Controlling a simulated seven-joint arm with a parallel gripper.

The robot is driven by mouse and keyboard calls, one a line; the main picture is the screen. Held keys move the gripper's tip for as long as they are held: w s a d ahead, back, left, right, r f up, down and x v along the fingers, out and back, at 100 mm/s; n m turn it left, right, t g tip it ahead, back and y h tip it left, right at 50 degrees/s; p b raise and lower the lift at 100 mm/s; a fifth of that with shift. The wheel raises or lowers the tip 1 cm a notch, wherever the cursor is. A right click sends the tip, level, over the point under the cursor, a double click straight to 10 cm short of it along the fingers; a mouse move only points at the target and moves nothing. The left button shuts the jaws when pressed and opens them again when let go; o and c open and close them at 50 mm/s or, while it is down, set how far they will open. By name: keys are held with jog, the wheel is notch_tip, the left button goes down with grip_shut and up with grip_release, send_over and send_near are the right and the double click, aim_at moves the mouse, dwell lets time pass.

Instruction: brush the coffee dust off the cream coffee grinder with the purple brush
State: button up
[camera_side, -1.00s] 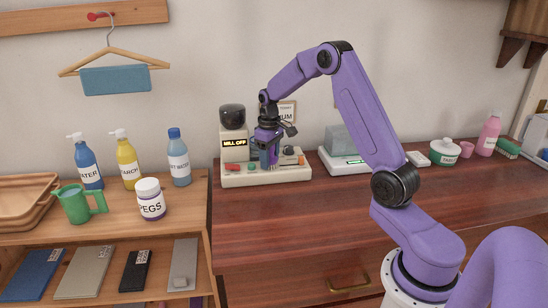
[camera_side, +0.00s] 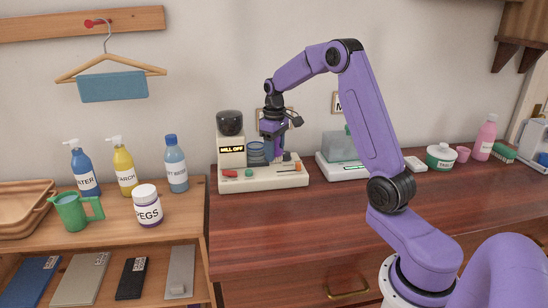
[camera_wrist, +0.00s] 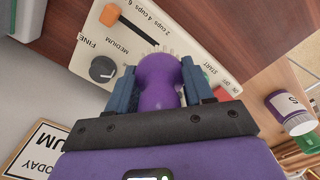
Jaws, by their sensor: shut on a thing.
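The cream coffee grinder (camera_side: 270,184) stands at the left end of the dark wooden dresser top, with a dark round top and a display reading MILL OFF. Its control panel also shows in the wrist view (camera_wrist: 128,48), with a black knob, an orange slider and a red switch. My gripper (camera_wrist: 160,88) is shut on the purple brush (camera_wrist: 157,80), whose rounded handle shows between the fingers. In the side view my gripper (camera_side: 273,150) is over the right half of the grinder's base. Faint specks show on the panel beyond the brush.
A clear-topped scale (camera_side: 345,167) stands right of the grinder. A left shelf holds several bottles, a green jug (camera_side: 76,211) and a PEGS jar (camera_side: 147,206). A white pot (camera_side: 440,157) and a pink bottle (camera_side: 487,137) stand far right. The dresser's front is clear.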

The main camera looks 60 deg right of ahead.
jog(key=shift+r, duration=1.65)
jog(key=shift+a, duration=0.1)
